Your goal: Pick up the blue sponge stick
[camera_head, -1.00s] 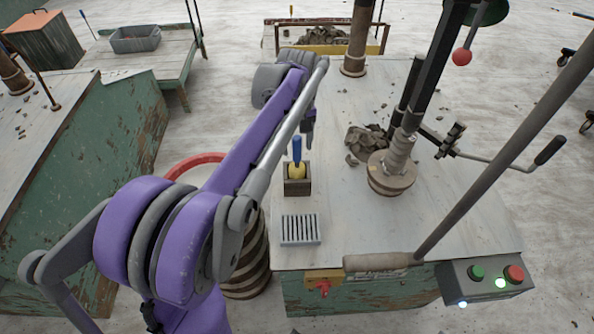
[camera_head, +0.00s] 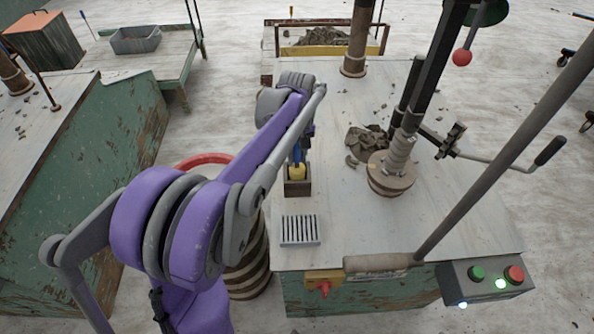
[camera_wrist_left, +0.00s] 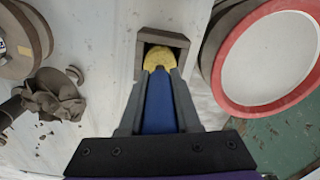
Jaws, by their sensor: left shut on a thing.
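The blue sponge stick (camera_head: 296,155) stands upright in a small dark square holder (camera_head: 297,188) on the table, its yellow sponge end (camera_head: 297,172) down inside the holder. In the left wrist view the blue handle (camera_wrist_left: 160,103) lies between the fingers, with the yellow sponge (camera_wrist_left: 158,57) beyond it in the holder (camera_wrist_left: 180,40). My left gripper (camera_head: 298,146) is shut on the handle from above; the arm partly hides its fingers in the head view. My right gripper is not in view.
A grey slotted tray (camera_head: 300,230) lies in front of the holder. Clay scraps (camera_head: 366,139) and a press with a round base (camera_head: 391,172) stand to the right. A red-rimmed barrel (camera_head: 203,161) is left of the table. The table's front right area is clear.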

